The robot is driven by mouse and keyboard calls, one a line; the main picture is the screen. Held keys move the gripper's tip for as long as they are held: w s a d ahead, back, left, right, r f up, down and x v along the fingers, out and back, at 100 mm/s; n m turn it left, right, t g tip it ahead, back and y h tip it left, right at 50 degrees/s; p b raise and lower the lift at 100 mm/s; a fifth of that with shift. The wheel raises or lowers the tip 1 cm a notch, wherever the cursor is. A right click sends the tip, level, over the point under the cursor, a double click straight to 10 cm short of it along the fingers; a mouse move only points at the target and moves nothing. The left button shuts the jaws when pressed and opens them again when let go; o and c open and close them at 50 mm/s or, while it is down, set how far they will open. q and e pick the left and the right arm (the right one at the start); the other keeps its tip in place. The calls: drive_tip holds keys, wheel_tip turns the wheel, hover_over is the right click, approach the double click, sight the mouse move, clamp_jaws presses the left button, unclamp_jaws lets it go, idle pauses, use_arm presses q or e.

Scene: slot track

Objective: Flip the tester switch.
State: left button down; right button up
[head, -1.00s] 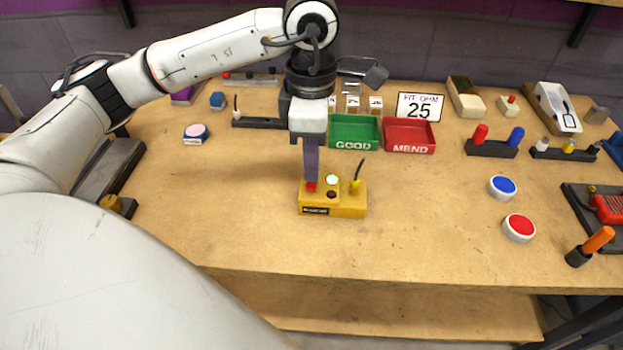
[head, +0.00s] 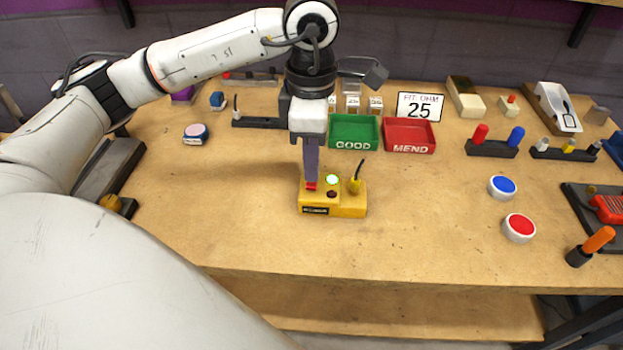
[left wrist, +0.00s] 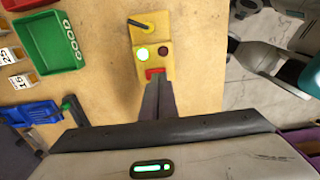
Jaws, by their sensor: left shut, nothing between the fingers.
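The yellow tester (head: 345,204) sits on the workbench in front of the trays. Its red switch (head: 311,187) is at the left end of its top, beside a lit green lamp (head: 332,179) and a dark red lamp (head: 332,194). A yellow plug with a black lead (head: 355,185) stands at the right end. My left gripper (head: 311,181) is shut and empty, pointing down with its tips at the red switch. In the left wrist view the fingertips (left wrist: 156,84) meet the red switch (left wrist: 155,73), partly covering it. My right gripper is not in view.
A green GOOD tray (head: 354,146) and a red MEND tray (head: 409,149) stand behind the tester. A blue button (head: 502,187) and a red button (head: 519,228) are to the right. Bare wood surrounds the tester at the front and left.

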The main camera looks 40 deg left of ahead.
sight(311, 185)
use_arm(q)
drive_tip(key=shift+f+b, duration=0.8)
drive_tip(key=shift+f, duration=0.15)
idle(0.4)
wheel_tip(311, 185, up, 7)
drive_tip(key=p, duration=0.4)
drive_tip(key=shift+p, duration=0.35)
drive_tip(key=shift+s, duration=0.1)
idle(0.4)
